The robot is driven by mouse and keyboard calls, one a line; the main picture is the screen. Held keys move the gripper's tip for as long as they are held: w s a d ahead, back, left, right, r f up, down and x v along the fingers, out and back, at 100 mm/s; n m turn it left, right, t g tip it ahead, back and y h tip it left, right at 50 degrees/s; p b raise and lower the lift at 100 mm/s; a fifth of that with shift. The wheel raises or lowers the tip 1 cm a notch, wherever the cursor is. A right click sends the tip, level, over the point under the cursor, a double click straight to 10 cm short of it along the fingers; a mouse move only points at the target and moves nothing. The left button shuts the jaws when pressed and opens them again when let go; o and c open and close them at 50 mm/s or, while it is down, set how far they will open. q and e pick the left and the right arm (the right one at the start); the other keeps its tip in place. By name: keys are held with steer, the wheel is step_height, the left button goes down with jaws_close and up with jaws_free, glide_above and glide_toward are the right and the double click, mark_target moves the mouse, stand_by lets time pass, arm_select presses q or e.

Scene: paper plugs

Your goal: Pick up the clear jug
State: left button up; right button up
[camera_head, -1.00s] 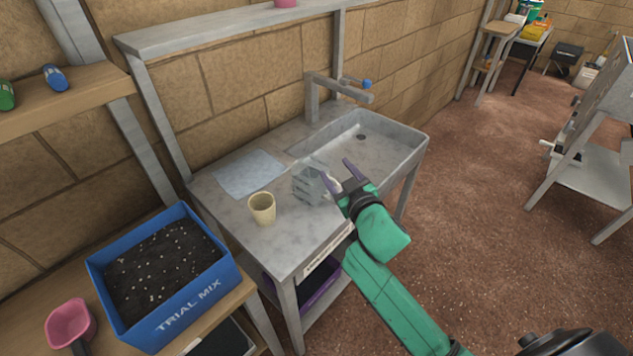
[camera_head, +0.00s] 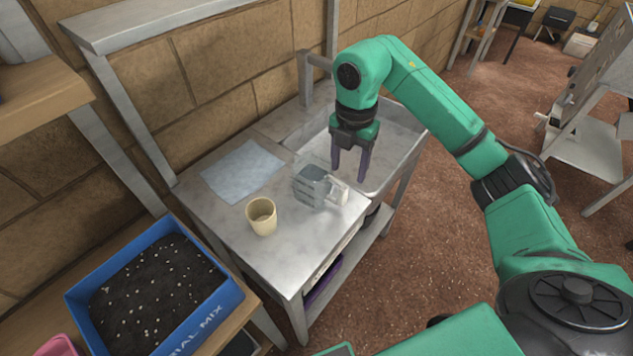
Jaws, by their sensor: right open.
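The clear jug (camera_head: 311,186) stands on the grey stone bench top, between the beige cup and the sink. It looks blue-grey and see-through, with a pale part, perhaps its handle, on its right side. My right gripper (camera_head: 349,180) hangs above the sink side of the bench, just right of the jug in the picture. Its two purple fingers point down, apart and empty. I cannot tell its exact height above the bench. My left gripper is not in view.
A beige cup (camera_head: 262,216) stands left of the jug. A light blue cloth (camera_head: 242,170) lies flat behind it. The stone sink (camera_head: 397,150) is at the right. A blue soil box (camera_head: 214,310) stands at lower left. A shelf (camera_head: 165,22) runs above the bench.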

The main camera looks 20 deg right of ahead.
mark_target(342, 201)
steer(key=f+p, duration=0.1)
steer(key=f, duration=0.2)
steer(key=f+p, duration=0.2)
steer(key=f, duration=0.2)
steer(key=f+p, duration=0.1)
steer(key=f, duration=0.3)
steer(key=shift+a+f+p, duration=0.25)
steer(key=shift+a+p, duration=0.05)
steer(key=shift+p, duration=0.05)
steer(key=shift+f, duration=0.45)
jaws_close()
